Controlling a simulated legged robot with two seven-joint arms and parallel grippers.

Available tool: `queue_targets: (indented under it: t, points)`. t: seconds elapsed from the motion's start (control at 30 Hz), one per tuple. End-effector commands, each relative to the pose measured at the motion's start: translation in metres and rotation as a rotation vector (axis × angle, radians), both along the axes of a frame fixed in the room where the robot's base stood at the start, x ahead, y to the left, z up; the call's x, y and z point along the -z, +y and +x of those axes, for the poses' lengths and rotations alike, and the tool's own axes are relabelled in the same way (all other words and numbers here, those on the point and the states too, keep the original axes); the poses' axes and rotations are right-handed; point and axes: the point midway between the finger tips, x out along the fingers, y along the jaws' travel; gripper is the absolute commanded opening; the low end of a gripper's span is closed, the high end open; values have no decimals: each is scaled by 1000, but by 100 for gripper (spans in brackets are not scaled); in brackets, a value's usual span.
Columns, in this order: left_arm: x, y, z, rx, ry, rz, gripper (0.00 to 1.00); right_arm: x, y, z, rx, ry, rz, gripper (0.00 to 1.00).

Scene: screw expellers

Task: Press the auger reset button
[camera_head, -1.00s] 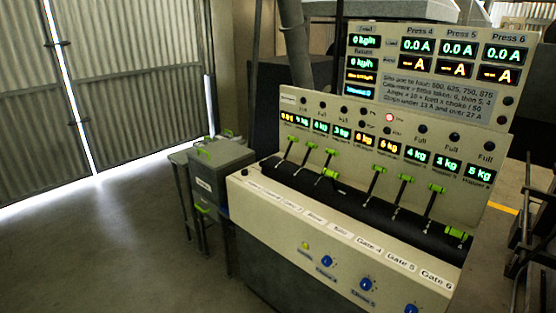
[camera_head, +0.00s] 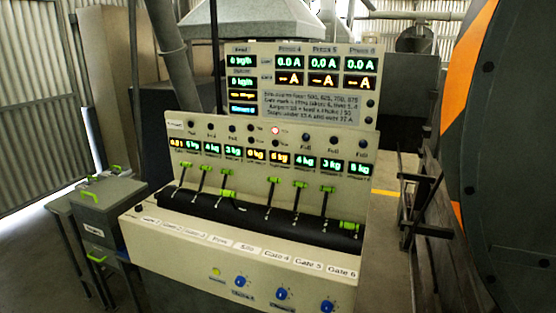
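The control console (camera_head: 170,225) stands in the middle of the head view. A small yellow-green button (camera_head: 216,271) sits on its lower front face, left of several blue knobs (camera_head: 240,281); its label is too small to read. A red lit round lamp or button (camera_head: 276,130) is on the upper panel, among dark round ones. I cannot tell from the lettering which of these is the auger reset button. Neither of my grippers is in view.
Green-handled levers (camera_head: 272,183) stand in a row on the console. A display board (camera_head: 300,80) rises behind it. A grey box with green handles (camera_head: 103,200) stands at its left. A large dark round machine with an orange band (camera_head: 490,150) fills the right. Floor is open at left.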

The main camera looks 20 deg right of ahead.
Motion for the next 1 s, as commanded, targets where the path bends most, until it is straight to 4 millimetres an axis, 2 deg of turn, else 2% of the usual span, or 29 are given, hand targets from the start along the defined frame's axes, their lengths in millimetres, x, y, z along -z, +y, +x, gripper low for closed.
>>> queue_targets:
  t: [0.03,0.17,1.0]
  points:
    - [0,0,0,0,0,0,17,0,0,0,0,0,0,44]
    - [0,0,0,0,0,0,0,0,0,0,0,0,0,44]
    - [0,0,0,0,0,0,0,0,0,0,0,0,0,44]
